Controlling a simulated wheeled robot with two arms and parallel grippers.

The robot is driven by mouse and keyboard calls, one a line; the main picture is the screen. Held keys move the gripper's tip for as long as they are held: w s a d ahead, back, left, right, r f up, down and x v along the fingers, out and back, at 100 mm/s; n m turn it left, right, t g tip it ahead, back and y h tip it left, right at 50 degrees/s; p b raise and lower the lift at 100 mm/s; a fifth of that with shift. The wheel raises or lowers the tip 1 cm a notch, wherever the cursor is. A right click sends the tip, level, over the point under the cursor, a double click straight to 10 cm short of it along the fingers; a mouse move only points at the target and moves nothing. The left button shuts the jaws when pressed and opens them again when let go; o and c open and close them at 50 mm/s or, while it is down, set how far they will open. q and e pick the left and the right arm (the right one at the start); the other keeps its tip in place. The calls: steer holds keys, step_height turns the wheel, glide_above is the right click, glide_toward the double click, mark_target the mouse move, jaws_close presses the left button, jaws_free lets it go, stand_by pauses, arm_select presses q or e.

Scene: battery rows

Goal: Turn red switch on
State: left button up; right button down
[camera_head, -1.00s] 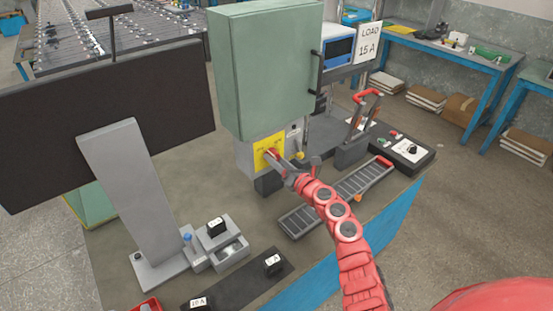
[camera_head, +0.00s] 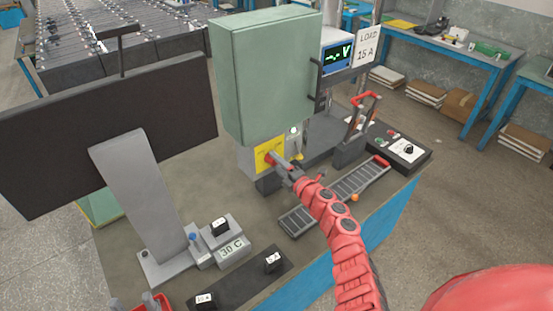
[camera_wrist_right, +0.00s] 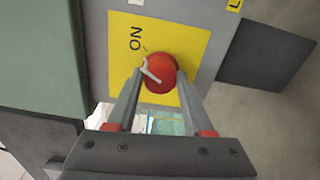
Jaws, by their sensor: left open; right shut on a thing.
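The red switch (camera_wrist_right: 163,66) is a round knob with a pale pointer on a yellow plate (camera_wrist_right: 128,62) marked ON. Its pointer slants up-left toward the tick beside ON. In the head view the yellow plate (camera_head: 262,150) sits below the green cabinet, and the knob is mostly hidden by my gripper. My right gripper (camera_head: 275,162) is at the plate; in the right wrist view its fingers (camera_wrist_right: 159,82) are on either side of the knob, shut on it. My left gripper (camera_head: 152,303) appears at the bottom edge, partly cut off, open and away from the switch.
A green cabinet (camera_head: 262,75) hangs above the switch. A lit display (camera_head: 338,56) and a LOAD 15 A sign (camera_head: 367,45) are behind it. A dark monitor (camera_head: 110,130) fills the left.

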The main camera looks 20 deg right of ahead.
steer(key=shift+m+p, duration=0.9)
steer(key=shift+m, duration=0.7)
steer(key=shift+c, duration=1.5)
jaws_free()
steer(key=b+v, duration=0.3)
steer(key=v, duration=1.4)
steer(key=shift+s+b, duration=0.2)
steer(key=shift+b, duration=0.2)
steer(key=shift+d, duration=0.1)
